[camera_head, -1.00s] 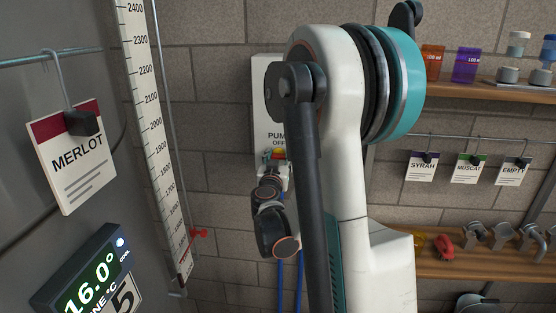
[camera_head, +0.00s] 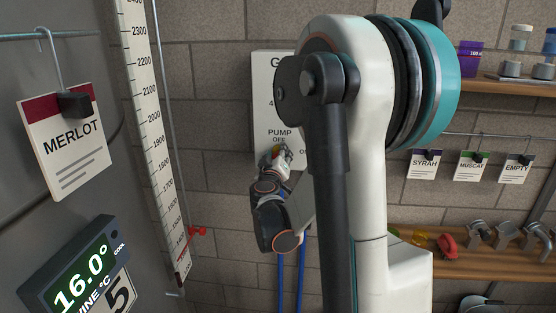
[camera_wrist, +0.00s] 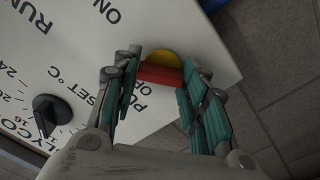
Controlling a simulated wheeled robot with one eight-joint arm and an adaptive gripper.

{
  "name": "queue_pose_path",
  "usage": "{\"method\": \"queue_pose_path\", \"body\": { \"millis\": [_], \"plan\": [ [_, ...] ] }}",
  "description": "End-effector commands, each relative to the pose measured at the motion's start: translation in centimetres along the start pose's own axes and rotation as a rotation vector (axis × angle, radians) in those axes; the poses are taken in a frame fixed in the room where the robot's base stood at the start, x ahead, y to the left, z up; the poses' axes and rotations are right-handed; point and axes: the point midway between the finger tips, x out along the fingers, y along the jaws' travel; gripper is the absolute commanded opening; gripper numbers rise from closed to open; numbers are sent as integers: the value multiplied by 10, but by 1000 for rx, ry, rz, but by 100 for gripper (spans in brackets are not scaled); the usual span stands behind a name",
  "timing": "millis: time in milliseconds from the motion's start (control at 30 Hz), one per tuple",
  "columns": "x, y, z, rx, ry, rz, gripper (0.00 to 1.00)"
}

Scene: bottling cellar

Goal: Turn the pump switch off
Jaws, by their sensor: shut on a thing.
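The pump switch shows in the wrist view as a red handle (camera_wrist: 158,76) on a yellow round base (camera_wrist: 166,58), on a white control panel (camera_wrist: 165,25). My gripper (camera_wrist: 157,82) is shut on the red handle, with a teal-padded finger at each end of it. An "OFF" label lies near the left finger and an "ON" label farther off at the top left. In the head view my gripper (camera_head: 275,157) is at the panel (camera_head: 263,100), just below the words "PUMP OFF", and mostly hides the switch. I cannot tell which label the handle points to.
A black knob (camera_wrist: 50,113) sits on the same panel. Left are a steel tank with a MERLOT tag (camera_head: 68,145) and a temperature display (camera_head: 78,278). Right are two wooden shelves (camera_head: 505,90) and hanging tags. My arm covers the panel's right part in the head view.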

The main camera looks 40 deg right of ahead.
Motion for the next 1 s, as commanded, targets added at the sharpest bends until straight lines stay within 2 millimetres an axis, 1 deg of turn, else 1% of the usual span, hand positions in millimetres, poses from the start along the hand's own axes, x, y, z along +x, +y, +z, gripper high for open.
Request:
{"method": "queue_pose_path", "body": {
  "millis": [600,800,1000],
  "plan": [
    [0,-2,-1,-580,1,0,16],
    [0,-2,-1,-741,1,0,16],
    [0,-2,-1,-860,1,0,16]
  ]
}}
